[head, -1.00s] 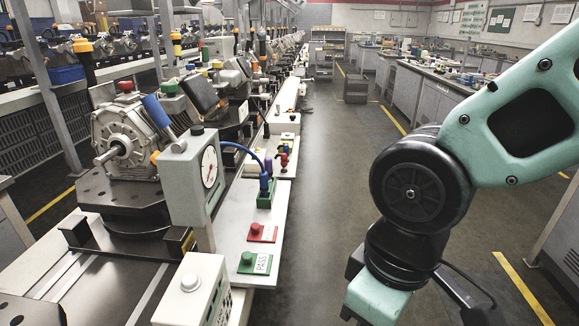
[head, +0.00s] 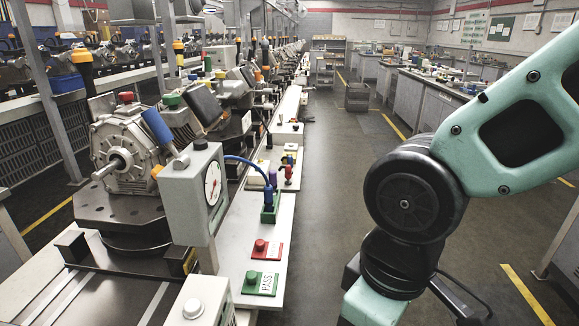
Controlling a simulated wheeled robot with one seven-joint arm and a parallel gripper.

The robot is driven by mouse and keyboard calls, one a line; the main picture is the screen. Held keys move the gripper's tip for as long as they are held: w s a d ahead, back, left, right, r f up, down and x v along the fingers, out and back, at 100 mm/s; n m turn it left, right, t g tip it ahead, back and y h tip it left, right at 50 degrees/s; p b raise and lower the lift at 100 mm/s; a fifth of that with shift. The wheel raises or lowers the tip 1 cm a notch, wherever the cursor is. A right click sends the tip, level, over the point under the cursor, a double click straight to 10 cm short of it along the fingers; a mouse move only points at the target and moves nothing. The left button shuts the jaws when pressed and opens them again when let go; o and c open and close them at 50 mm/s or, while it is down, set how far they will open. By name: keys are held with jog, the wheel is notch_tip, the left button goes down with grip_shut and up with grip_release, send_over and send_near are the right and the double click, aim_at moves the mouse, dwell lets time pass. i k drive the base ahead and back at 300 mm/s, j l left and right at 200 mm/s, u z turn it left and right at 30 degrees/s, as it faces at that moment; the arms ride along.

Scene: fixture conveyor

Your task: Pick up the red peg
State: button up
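A small red upright piece (head: 288,173), the likeliest red peg, stands on the white ledge beside the conveyor, just behind a purple piece (head: 272,178). It is small in the head view, so its exact shape is hard to tell. A blue piece (head: 268,195) stands in a green holder (head: 269,210) in front of it, with a blue cable running to the gauge box. Two other red parts show: a push button (head: 260,245) on a labelled plate and a cap (head: 126,97) on the grey motor. My gripper is out of the picture; only my arm links show at the right.
A grey gauge box (head: 198,190) rises at the near edge of the ledge. A green PASS plate (head: 262,284) lies in front of the red button, and a white box (head: 195,306) stands nearest.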

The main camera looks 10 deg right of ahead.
aim_at(288, 168)
jog(key=i+l+u, duration=0.2)
jog(key=i+l, duration=0.15)
jog(key=i+l+u, duration=0.4)
jog(key=i+l, duration=0.2)
jog(key=l, duration=0.25)
